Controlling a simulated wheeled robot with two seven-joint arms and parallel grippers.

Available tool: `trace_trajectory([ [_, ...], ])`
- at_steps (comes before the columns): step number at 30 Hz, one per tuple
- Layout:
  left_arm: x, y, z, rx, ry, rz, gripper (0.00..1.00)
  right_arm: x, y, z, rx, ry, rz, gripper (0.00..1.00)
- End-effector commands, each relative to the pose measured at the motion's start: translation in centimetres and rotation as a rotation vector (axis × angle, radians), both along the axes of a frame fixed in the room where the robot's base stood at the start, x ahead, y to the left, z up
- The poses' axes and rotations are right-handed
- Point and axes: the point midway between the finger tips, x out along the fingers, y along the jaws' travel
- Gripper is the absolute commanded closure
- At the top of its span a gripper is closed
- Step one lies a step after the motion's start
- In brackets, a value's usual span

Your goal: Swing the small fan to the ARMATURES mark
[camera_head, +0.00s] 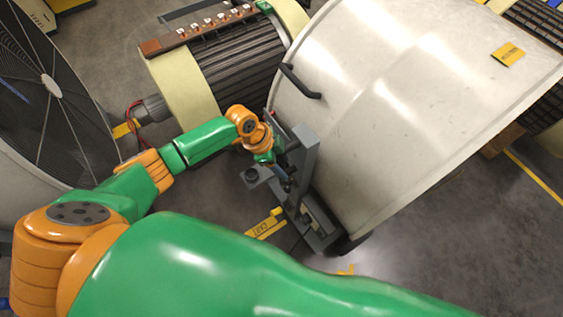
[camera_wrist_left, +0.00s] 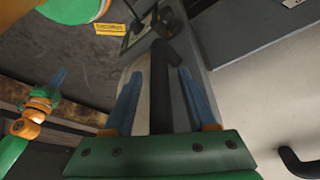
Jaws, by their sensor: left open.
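The white drum fan (camera_head: 400,100) fills the right of the head view, with a black handle (camera_head: 300,82) on its rim. It is by a grey upright stand (camera_head: 303,150); its white side (camera_wrist_left: 275,105) also shows in the wrist view. My left gripper (camera_head: 287,182) is at the stand, below the handle. In the wrist view my left gripper (camera_wrist_left: 160,85) is open, its blue fingers on either side of a dark bar (camera_wrist_left: 162,100); I cannot tell whether they touch it. My right gripper (camera_wrist_left: 57,80) looks small at the left there. No ARMATURES lettering is readable.
A large fan with a wire grille (camera_head: 45,85) stands at the left. A ribbed motor (camera_head: 235,65) stands behind my left arm. A yellow floor label (camera_head: 265,225), apparently reading CART, lies by the stand's foot. Grey floor is open at the lower right.

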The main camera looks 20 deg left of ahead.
Motion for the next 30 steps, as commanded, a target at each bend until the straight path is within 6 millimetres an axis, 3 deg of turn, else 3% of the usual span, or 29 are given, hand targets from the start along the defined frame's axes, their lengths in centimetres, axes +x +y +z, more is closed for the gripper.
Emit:
trace_trajectory([
  [2,0.00,0.01,0.02,0.000,0.000,0.001,0.43,0.07,-0.03,0.02,-0.001,-0.001,0.000,1.00],
  [6,0.00,0.01,0.03,0.000,0.000,0.001,0.81,0.12,-0.03,0.02,0.000,-0.003,0.000,1.00],
  [8,0.00,0.01,0.03,0.000,0.000,0.001,0.97,0.15,-0.03,0.02,0.000,-0.003,0.000,1.00],
  [9,-0.01,0.01,0.03,0.000,0.000,0.001,1.00,0.17,-0.02,0.02,0.000,-0.004,0.000,1.00],
  [30,-0.01,0.01,0.03,-0.001,0.000,0.002,1.00,0.25,0.00,0.02,0.000,-0.005,0.000,1.00],
])
